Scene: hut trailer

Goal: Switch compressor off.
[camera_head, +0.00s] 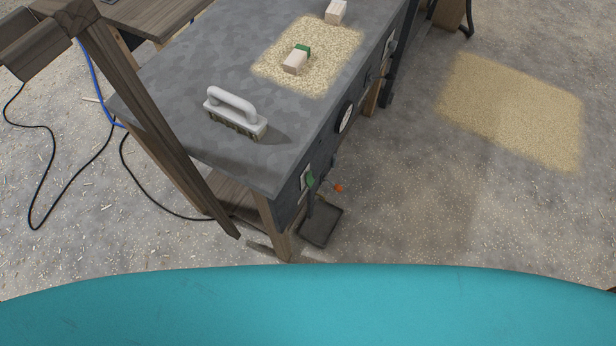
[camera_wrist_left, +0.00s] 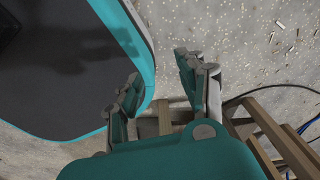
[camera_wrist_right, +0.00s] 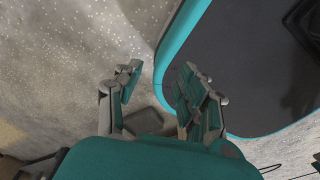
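I cannot make out a thing that is clearly the compressor. On the right side face of the grey-topped workbench (camera_head: 185,85) there is a small plate with a green part (camera_head: 310,179), maybe a switch; its position is too small to read. My left gripper (camera_wrist_left: 158,75) is open and empty in the left wrist view, beside my base. My right gripper (camera_wrist_right: 160,72) is open and empty in the right wrist view, over the floor. Neither gripper shows in the head view.
A white-handled brush (camera_head: 236,112) and small blocks (camera_head: 294,62) with sawdust lie on the bench top. A slanted wooden beam (camera_head: 140,105) stands at its left. A dark flat tray-like thing (camera_head: 320,226) is on the floor. Cables (camera_head: 50,170) lie left.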

